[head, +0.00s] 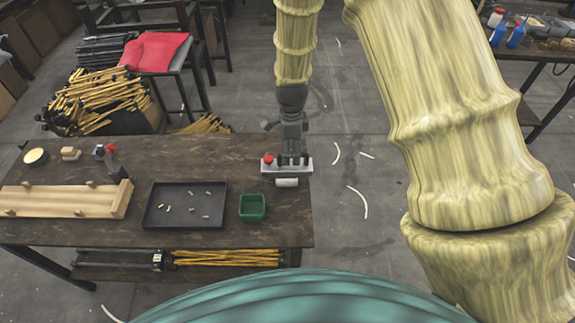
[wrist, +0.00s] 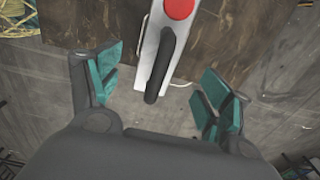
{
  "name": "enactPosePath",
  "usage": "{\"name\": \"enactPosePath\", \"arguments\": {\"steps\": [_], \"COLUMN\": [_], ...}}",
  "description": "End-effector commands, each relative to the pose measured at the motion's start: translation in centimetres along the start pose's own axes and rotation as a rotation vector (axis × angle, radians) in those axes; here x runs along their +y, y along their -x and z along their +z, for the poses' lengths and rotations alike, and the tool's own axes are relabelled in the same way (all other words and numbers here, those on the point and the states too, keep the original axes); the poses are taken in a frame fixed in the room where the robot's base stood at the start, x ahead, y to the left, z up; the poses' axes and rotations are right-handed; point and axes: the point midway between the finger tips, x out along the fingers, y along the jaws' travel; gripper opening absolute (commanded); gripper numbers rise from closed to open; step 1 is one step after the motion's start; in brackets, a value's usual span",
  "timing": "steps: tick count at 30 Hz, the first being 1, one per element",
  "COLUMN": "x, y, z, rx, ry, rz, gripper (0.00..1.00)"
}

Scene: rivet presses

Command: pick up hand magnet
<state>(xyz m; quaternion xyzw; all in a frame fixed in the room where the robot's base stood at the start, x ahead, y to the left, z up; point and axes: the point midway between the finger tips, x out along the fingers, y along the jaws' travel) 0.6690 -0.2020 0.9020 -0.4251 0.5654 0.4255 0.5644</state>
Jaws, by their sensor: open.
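The hand magnet appears to be the pale bar (head: 266,169) with a red knob and a dark handle, at the right edge of the dark table in the head view. In the wrist view the magnet (wrist: 149,45) points toward me, its dark handle nearest. My gripper (head: 293,160) is over the bar in the head view and hides part of it. In the wrist view my gripper (wrist: 160,78) is open, with teal-padded fingers on either side of the handle's near end. Gaps show on both sides, and nothing is held.
A white cylinder (head: 287,182) sits just in front of the bar. A green bin (head: 253,207) and a black tray (head: 160,220) with several small pieces are to the left. A wooden fixture (head: 60,201) lies farther left. Open floor is right of the table.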

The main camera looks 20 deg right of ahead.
Motion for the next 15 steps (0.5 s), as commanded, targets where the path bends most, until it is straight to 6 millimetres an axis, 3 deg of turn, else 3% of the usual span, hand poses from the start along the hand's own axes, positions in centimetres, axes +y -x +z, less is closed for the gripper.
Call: {"name": "enactPosePath", "arguments": {"steps": [7,15], "x": [0.0,0.0], "y": [-2.3,-3.2], "z": [-0.1,0.0], "rx": [0.0,0.0], "ry": [-0.002,-0.002], "rz": [0.0,0.0], "gripper": [0.79,0.79]}}
